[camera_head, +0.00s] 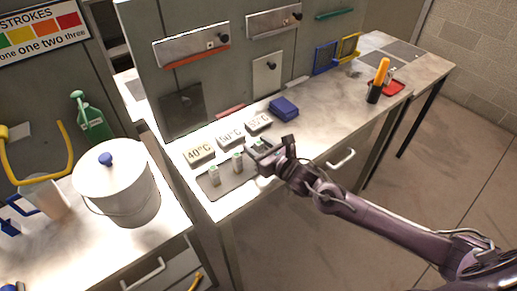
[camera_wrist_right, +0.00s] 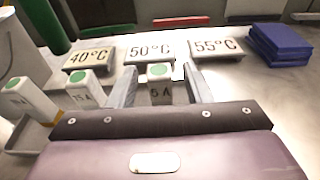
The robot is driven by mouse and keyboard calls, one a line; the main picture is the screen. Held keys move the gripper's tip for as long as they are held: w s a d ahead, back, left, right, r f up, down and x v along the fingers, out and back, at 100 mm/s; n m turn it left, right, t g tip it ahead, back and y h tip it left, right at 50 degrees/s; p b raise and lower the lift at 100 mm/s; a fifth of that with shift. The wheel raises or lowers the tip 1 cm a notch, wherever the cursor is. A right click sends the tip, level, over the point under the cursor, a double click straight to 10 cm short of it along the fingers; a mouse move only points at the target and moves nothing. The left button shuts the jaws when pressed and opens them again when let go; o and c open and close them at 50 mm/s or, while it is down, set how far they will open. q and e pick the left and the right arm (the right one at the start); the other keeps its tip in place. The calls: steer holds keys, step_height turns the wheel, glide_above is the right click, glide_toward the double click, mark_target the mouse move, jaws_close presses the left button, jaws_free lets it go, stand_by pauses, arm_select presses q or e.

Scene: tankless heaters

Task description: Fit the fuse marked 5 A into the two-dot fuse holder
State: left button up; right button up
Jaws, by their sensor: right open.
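Three white fuses with green tops stand upright on a dark tray (camera_head: 217,187). The rightmost fuse (camera_wrist_right: 160,92) sits between the fingers of my right gripper (camera_head: 262,152). Its label ends in "A" and looks like 5 A, though the digit is not sharp. The gripper is open, one finger on each side of the fuse; contact cannot be told. The middle fuse (camera_head: 237,163) and left fuse (camera_head: 214,176) stand to its left with other labels. No two-dot fuse holder can be made out; the wall panels show no clear dots. My left gripper is out of view.
Blocks marked 40°C (camera_head: 200,151), 50°C (camera_head: 231,135) and 55°C (camera_head: 259,123) stand behind the fuses. A blue stack (camera_head: 284,108) lies to their right. A white lidded bucket (camera_head: 118,190) stands left. Metal panels (camera_head: 190,48) hang on the wall behind the bench.

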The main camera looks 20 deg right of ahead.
jaws_close()
stand_by(0.3)
